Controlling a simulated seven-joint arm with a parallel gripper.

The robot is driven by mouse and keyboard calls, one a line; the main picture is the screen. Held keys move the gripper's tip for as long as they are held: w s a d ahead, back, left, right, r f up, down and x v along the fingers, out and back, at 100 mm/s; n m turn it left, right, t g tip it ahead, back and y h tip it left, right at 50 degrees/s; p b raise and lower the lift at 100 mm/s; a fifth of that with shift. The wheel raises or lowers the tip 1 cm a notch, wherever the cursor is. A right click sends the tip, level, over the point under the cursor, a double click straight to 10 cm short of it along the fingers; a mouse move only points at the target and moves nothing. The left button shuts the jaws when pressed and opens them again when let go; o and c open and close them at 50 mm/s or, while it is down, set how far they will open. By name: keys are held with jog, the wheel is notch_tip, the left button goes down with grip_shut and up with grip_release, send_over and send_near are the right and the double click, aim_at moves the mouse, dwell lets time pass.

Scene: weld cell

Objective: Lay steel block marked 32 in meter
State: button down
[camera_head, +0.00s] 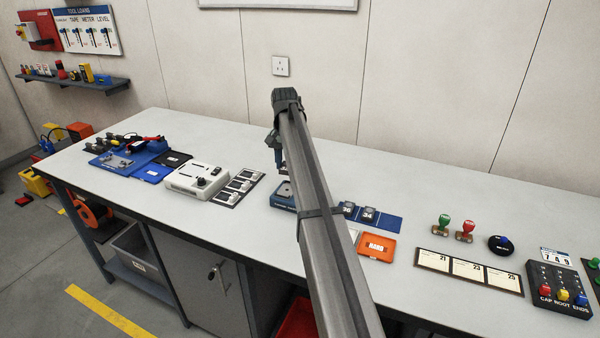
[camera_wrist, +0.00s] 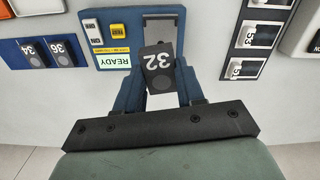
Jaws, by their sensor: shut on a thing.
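The steel block marked 32 (camera_wrist: 157,62) is dark with white digits and shows in the wrist view between my gripper's blue fingers. My gripper (camera_wrist: 160,82) is shut on it; the block looks slightly turned. The meter (camera_wrist: 105,13) is a blue device with a READY display, small buttons and a grey recessed bay (camera_wrist: 163,25). The block covers the near part of that bay; its height above it cannot be judged. In the head view the meter (camera_head: 283,197) is partly hidden by my arm. My gripper (camera_head: 279,150) is there above it, and the block is not distinguishable.
Blocks 36 (camera_head: 348,209) and 34 (camera_head: 369,214) sit on a blue mat (camera_head: 391,223), right of the meter. An orange HARD tray (camera_head: 376,246) is nearer. A black rack (camera_head: 238,187) and a white instrument (camera_head: 197,179) stand left. Bench behind the meter is clear.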

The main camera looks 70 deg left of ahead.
aim_at(287, 190)
jog(key=shift+a+m, duration=0.1)
jog(key=shift+m, duration=0.9)
jog(key=shift+f, duration=3.75)
jog(key=c, duration=0.6)
grip_release()
jog(key=shift+f, duration=0.1)
jog(key=shift+r, duration=3.55)
